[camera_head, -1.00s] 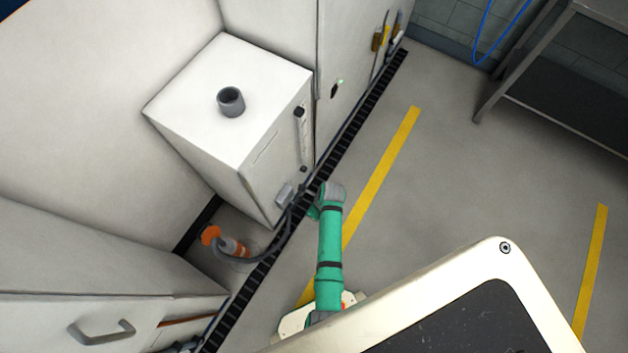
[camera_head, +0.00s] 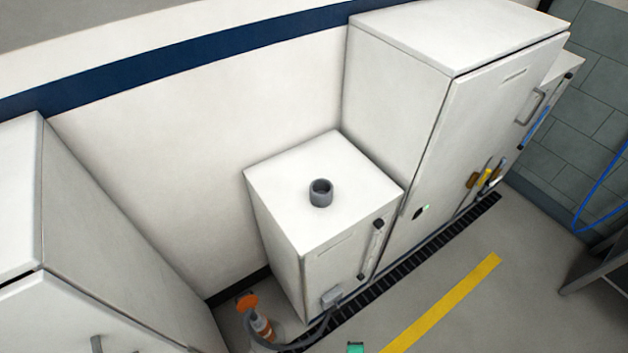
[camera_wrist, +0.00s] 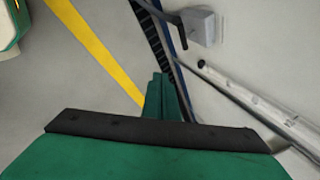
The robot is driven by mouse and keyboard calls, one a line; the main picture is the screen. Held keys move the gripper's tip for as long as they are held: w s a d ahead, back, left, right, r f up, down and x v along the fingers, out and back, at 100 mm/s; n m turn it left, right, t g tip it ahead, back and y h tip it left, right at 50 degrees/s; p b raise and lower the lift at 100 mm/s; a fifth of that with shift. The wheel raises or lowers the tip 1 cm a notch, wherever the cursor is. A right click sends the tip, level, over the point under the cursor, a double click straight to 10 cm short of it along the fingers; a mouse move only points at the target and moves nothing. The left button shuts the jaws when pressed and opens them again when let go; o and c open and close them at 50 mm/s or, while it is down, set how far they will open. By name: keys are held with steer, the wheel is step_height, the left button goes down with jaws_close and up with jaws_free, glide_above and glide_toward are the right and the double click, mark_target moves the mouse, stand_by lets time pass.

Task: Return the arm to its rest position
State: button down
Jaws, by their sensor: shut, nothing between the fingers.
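My gripper (camera_wrist: 164,97) shows in the wrist view as narrow green fingers, shut with nothing between them. The fingers point toward the floor beside the white cabinet wall. In the head view only a small green piece of my arm shows at the bottom edge, and my gripper cannot be made out there.
A low white cabinet (camera_head: 281,228) with a grey round fitting (camera_head: 321,192) on top stands by the wall. A taller cabinet (camera_head: 470,150) adjoins it. A grey cable box (camera_wrist: 199,26) is close in the wrist view. Floor beyond the grate (camera_head: 432,248) is open around a yellow stripe (camera_head: 445,303).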

steer(key=s+a+r+n+t, duration=0.3)
steer(key=r+n, duration=0.3)
steer(key=r, duration=0.5)
steer(key=s+a+r+n+t+y, duration=0.1)
steer(key=s+a+r+n+t, duration=0.2)
steer(key=r, duration=0.9)
steer(key=s+a+r+n+t, duration=0.3)
steer(key=s+a+r+n, duration=0.2)
steer(key=r, duration=0.7)
steer(key=a+n, duration=0.2)
steer(key=n, duration=0.2)
steer(key=shift+a+r+y, duration=0.2)
steer(key=shift+a+y, duration=0.1)
steer(key=shift+s, duration=0.15)
